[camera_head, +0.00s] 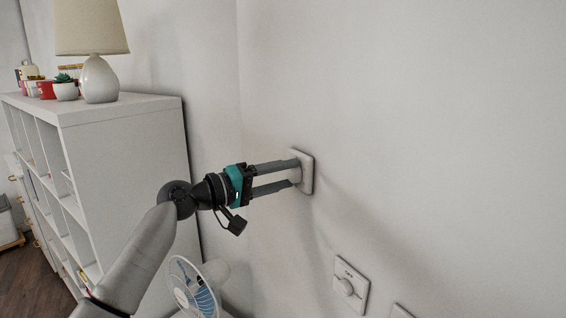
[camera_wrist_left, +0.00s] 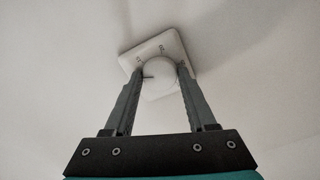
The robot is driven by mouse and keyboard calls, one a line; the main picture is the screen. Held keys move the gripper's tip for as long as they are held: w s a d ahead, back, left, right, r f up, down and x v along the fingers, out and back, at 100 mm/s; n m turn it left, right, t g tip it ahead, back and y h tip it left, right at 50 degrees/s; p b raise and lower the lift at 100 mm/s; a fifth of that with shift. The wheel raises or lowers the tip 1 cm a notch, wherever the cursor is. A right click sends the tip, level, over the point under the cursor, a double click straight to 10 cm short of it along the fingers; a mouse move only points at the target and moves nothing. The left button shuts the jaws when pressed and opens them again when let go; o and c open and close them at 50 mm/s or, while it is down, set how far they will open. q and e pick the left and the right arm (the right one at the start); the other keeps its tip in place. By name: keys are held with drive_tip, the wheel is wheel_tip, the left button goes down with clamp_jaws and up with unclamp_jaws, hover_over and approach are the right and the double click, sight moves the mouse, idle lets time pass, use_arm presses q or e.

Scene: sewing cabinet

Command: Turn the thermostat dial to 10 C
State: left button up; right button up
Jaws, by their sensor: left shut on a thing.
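The thermostat is a white square plate (camera_head: 307,172) on the wall with a round white dial (camera_head: 295,174) at its centre. My left gripper (camera_head: 293,173) reaches it from the left and is shut on the dial, one finger on each side. In the left wrist view the dial (camera_wrist_left: 159,73) sits between the fingertips, with a dark pointer mark at its left side and small print on the plate (camera_wrist_left: 172,42) too small to read. The fingers hide part of the dial's sides. My right gripper is not in view.
A white shelf unit (camera_head: 135,165) with a lamp (camera_head: 99,80) stands left. A fan (camera_head: 190,287) is below my left arm.

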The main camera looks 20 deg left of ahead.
use_arm(q)
drive_tip(key=shift+n+p, duration=1.45)
drive_tip(key=shift+n, duration=0.35)
drive_tip(key=o, duration=1.4)
drive_tip(key=b+v, duration=0.4)
drive_tip(key=v, duration=1.1)
drive_tip(key=shift+s+a, duration=0.1)
drive_tip(key=shift+a, duration=0.05)
